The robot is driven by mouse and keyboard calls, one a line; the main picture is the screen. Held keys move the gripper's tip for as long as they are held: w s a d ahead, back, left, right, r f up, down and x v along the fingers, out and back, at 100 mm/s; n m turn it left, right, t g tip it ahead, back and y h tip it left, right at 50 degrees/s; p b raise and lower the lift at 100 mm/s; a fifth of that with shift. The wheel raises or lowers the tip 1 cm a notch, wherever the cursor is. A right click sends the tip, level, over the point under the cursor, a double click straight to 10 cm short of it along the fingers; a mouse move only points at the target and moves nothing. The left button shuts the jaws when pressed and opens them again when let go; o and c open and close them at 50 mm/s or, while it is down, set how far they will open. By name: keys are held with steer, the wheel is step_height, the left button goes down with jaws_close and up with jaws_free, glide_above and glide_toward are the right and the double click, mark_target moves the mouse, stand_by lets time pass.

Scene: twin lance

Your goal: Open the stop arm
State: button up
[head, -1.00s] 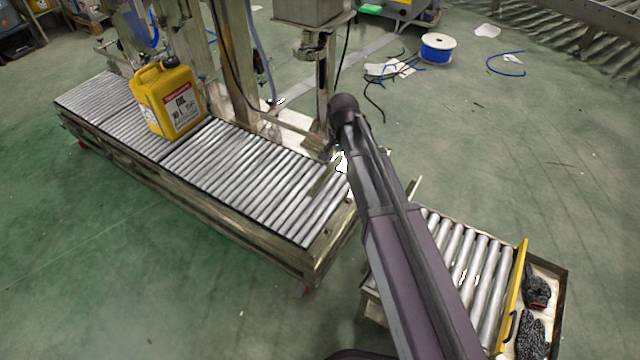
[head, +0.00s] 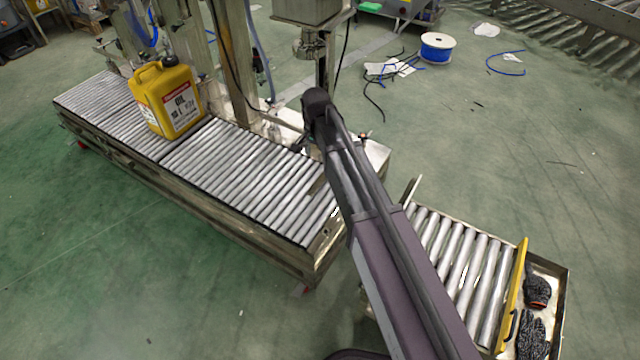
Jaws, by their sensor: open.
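My arm reaches from the bottom right to the near-right end of the long roller conveyor (head: 252,182). My gripper (head: 302,146) is open at its tip, small and partly hidden by my wrist. It appears above the back edge of the rollers. A short metal bar (head: 319,186), possibly the stop arm, lies over the rollers just below the gripper; my arm covers part of this area. I cannot tell whether the gripper touches it. A yellow oil canister (head: 172,100) stands upright on the rollers, left of the gripper.
A metal filling-machine frame (head: 233,65) rises behind the conveyor. At right is a short roller table (head: 450,262) with a yellow bar (head: 513,292) and a tray holding dark gloves (head: 536,292). A blue cable spool (head: 437,48) stands on the floor behind. Green floor at front left is clear.

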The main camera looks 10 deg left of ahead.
mark_target(317, 185)
steer(key=shift+f+b, duration=6.55)
steer(key=shift+f, duration=0.15)
